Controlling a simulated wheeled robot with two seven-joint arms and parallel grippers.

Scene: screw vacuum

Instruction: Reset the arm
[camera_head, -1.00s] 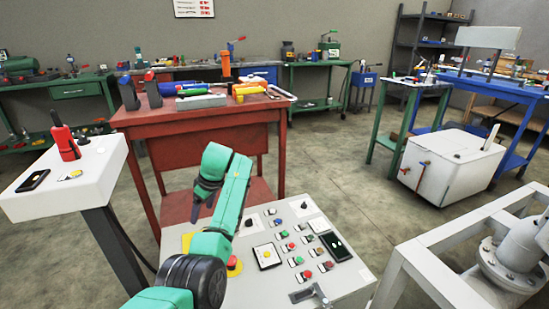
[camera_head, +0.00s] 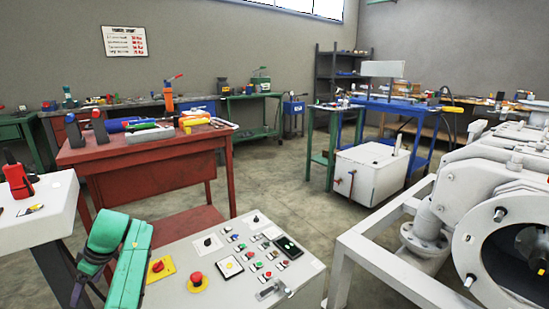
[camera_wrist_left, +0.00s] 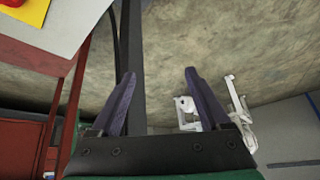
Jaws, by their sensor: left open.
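My left arm's green links stand at the lower left of the head view, beside the left edge of the grey control panel (camera_head: 215,285). My left gripper (camera_head: 82,287) points down there, between the panel and the white stand. In the left wrist view the left gripper (camera_wrist_left: 160,73) has its two dark fingers spread, with nothing between them. Floor shows beyond the fingertips. My right gripper is in neither view.
A white stand (camera_head: 45,215) with a red device (camera_head: 18,180) is at the left. A red workbench (camera_head: 150,165) with tools is behind the panel. A white machine frame (camera_head: 375,255) fills the right. Open floor lies between the bench and the white box (camera_head: 370,178).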

